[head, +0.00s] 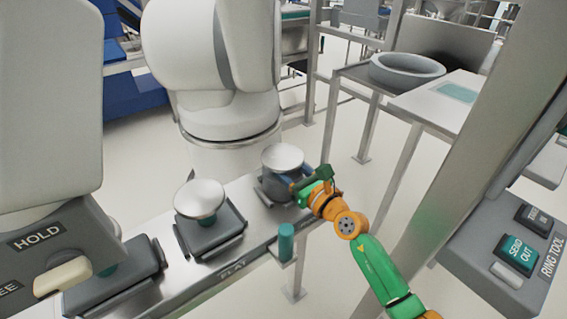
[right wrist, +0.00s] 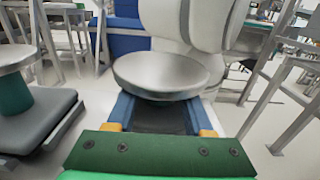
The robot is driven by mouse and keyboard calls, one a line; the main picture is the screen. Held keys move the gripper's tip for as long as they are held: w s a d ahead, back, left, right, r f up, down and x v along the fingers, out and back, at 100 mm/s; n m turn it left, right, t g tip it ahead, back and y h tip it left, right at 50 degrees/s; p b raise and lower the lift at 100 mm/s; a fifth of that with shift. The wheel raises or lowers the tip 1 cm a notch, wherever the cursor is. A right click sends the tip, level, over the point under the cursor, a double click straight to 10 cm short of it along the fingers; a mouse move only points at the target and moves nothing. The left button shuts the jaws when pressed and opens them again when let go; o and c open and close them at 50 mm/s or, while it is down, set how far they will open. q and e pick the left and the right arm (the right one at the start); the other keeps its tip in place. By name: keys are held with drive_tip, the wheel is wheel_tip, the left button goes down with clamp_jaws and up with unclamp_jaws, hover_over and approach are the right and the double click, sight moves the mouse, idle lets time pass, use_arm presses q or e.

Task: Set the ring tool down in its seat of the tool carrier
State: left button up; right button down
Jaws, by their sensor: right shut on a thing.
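The tool in my right gripper has a round silver disc on top (head: 283,157); I take it for the ring tool. It is roughly upright over the far seat of the tool carrier (head: 140,255). My right gripper (head: 297,183) is shut on it from the right. The right wrist view shows its disc (right wrist: 160,74) just beyond my fingers (right wrist: 158,118). The tool's underside is hidden, so I cannot tell whether it touches the seat. A second silver-topped tool (head: 200,198) stands in the neighbouring seat. My left gripper is not in view.
A teal cylinder (head: 286,241) stands at the carrier's front edge. A large white machine (head: 215,95) stands behind it. A HOLD panel (head: 45,240) is at left and a RING TOOL button panel (head: 510,245) at right. A table with a grey ring (head: 407,67) stands back right.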

drive_tip(key=shift+r, duration=0.15)
drive_tip(key=shift+c, duration=1)
unclamp_jaws()
drive_tip(key=p+v, duration=0.1)
drive_tip(key=v, duration=0.5)
drive_tip(key=shift+d+p, duration=0.2)
drive_tip(key=shift+p, duration=0.15)
drive_tip(key=shift+s+d, duration=0.25)
drive_tip(key=shift+s, duration=0.2)
